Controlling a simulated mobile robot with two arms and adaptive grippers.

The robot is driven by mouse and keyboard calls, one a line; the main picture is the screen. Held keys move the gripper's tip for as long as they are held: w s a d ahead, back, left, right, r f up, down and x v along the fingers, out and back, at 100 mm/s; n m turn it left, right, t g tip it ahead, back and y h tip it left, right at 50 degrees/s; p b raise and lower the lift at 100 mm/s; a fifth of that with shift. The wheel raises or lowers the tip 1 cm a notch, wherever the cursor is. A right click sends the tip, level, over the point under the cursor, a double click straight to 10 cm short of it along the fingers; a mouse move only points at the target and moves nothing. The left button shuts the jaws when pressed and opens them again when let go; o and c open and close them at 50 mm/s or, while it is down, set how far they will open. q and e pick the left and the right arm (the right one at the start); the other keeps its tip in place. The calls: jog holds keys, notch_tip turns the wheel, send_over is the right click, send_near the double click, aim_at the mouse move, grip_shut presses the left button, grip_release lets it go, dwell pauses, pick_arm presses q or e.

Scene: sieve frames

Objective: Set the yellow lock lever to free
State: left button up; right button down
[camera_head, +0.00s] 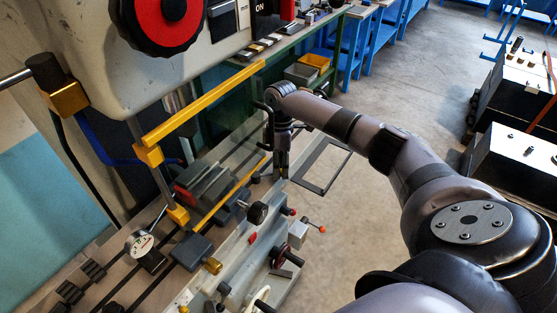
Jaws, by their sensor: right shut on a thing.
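My right gripper (281,168) reaches down from the end of my right arm to the front right part of the machine's table. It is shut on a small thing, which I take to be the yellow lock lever. The fingers hide most of it, so I cannot tell its position or any free mark. The long grey machine bed (240,255) lies below and left of the gripper. My left gripper is not in view.
A yellow guard bar (205,103) crosses left of the gripper, with a lower yellow rail below. A grey vise (205,187) is left. Open floor (350,235) lies right.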

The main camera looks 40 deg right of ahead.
jog(key=c, duration=1.4)
grip_release()
jog(key=shift+c, duration=0.2)
jog(key=shift+r, duration=0.1)
notch_tip(320, 180, up, 12)
jog(key=w+d, duration=0.1)
jog(key=w, duration=0.1)
jog(key=shift+d, duration=0.15)
